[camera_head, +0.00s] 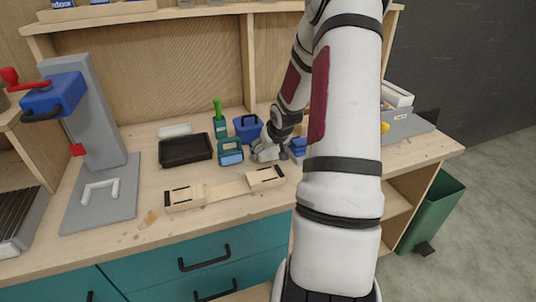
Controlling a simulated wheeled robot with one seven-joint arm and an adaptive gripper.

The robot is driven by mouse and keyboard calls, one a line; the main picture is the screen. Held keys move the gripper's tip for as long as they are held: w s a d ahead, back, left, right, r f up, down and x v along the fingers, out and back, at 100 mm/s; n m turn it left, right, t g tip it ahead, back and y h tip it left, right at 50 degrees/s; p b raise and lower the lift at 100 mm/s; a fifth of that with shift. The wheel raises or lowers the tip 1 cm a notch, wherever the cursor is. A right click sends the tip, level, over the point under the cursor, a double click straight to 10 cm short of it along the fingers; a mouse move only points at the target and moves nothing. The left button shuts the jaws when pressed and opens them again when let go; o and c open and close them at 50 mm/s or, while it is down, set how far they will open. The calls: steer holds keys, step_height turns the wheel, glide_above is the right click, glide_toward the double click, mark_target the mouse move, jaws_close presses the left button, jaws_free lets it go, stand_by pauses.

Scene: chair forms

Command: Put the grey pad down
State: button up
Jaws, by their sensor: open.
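My gripper (270,152) is low over the middle of the workbench, partly hidden by my own arm. It is open. A small light grey shape shows at its fingers, but I cannot tell whether it is the grey pad or part of the gripper. No grey pad stands out clearly elsewhere. A pale wooden form (228,190) with a raised block at each end lies in front of and to the left of the gripper.
A black tray (186,150), blue caddy (248,129), green-handled tool (219,122) and white roll (175,130) stand behind. A grey press (88,110) with blue head is at left. A blue item (298,146) and grey bin (405,126) are at right. The front left bench is mostly clear.

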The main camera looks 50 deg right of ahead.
steer(key=c, duration=0.8)
steer(key=shift+r, duration=0.15)
